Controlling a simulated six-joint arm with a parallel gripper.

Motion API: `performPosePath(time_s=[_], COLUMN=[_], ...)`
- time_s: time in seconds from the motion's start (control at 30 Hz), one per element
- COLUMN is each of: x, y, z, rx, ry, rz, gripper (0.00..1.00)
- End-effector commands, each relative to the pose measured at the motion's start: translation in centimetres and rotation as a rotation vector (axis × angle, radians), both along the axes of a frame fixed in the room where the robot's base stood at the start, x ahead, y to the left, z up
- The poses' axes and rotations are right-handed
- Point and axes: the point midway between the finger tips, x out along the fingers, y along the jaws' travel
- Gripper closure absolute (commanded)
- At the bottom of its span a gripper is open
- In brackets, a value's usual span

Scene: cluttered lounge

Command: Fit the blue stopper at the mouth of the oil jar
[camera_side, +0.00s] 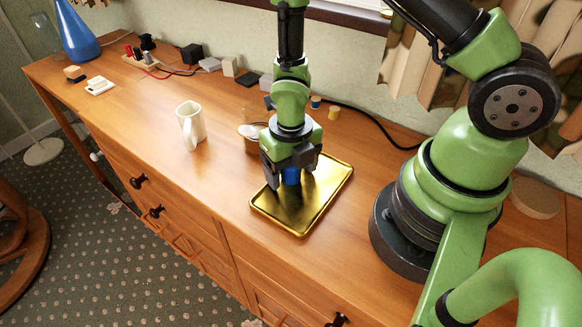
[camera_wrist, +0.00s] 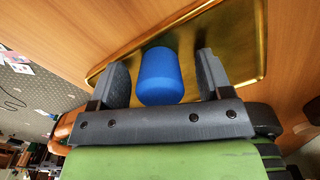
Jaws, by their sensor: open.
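The blue stopper (camera_side: 291,176) stands on the gold tray (camera_side: 318,205). It also shows in the wrist view (camera_wrist: 160,78). My gripper (camera_side: 289,172) points down over the tray with its jaws open, one finger on each side of the stopper. In the wrist view, gaps show between the stopper and both fingers (camera_wrist: 163,72). A small brownish glass jar (camera_side: 251,131), perhaps the oil jar, stands behind and left of my gripper and is partly hidden by it. I cannot make out its mouth clearly.
A cream mug (camera_side: 190,124) stands left of the jar. A small blue item (camera_side: 316,101) and a tan one (camera_side: 333,113) stand near the wall, by a black cable. Boxes and a blue flask (camera_side: 78,38) are at the far left. The desk's front left is clear.

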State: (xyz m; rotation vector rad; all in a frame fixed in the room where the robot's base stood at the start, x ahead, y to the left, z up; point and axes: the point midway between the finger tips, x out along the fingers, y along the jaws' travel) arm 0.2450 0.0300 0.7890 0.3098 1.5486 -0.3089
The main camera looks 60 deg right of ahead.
Motion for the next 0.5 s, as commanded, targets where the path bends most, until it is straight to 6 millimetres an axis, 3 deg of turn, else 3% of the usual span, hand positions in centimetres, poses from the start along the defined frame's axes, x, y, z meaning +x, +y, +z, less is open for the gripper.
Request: performPosePath(time_s=[0.07, 0.3, 0.5], x=[0.00, 0.00, 0.00], y=[0.00, -0.01, -0.01], z=[0.02, 0.03, 0.04], rx=[0.000, 0.000, 0.000], ry=[0.000, 0.000, 0.000], rz=[0.000, 0.000, 0.000], gripper=[0.28, 0.81, 0.81])
